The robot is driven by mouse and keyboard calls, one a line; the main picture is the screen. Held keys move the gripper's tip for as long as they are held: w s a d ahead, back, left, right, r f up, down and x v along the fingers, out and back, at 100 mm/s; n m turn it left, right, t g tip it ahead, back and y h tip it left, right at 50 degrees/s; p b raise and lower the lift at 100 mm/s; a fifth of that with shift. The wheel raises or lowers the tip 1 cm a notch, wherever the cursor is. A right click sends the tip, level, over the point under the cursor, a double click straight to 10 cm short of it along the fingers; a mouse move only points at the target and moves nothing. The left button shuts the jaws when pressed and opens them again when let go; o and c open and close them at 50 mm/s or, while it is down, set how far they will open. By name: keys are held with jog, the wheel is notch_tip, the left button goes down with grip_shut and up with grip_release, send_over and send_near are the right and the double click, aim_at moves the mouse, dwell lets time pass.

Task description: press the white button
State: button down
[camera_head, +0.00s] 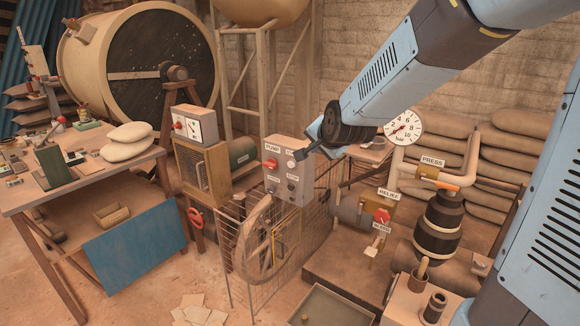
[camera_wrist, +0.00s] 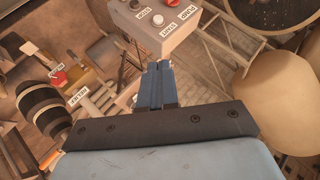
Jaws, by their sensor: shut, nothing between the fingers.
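The white button (camera_wrist: 157,19) sits on the grey control box (camera_wrist: 180,38), beside its START label, at the top of the wrist view. In the head view the box (camera_head: 287,194) stands mid-picture, and the white button (camera_head: 291,165) is small on its front face. A red knob and a black button share that face. My gripper (camera_head: 299,155) is shut and empty, by the box's upper right edge in the head view. In the wrist view its fingertips (camera_wrist: 160,65) lie just below the box, apart from the button in the picture. Contact with the box cannot be told.
A workbench (camera_head: 90,175) stands at left.

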aim_at(291, 164)
jog(key=w+a+f+m+t, duration=0.3)
jog(key=w+a+f+m, duration=0.3)
jog(key=f+m, duration=0.2)
jog(key=w+a+f+m+t, duration=0.3)
jog(key=w+a+f+m, duration=0.3)
jog(key=a+f+m, duration=0.1)
notch_tip(291, 164, down, 3)
jog(key=shift+w+r+m, duration=0.15)
jog(key=shift+w+m, duration=0.1)
jog(key=shift+m, duration=0.55)
jog(key=w+d, duration=0.5)
jog(key=w, duration=0.2)
jog(key=shift+w+d, duration=0.1)
jog(key=shift+d, duration=0.15)
dwell(1.4)
jog(key=shift+w+d+r, duration=0.1)
jog(key=shift+w, duration=0.1)
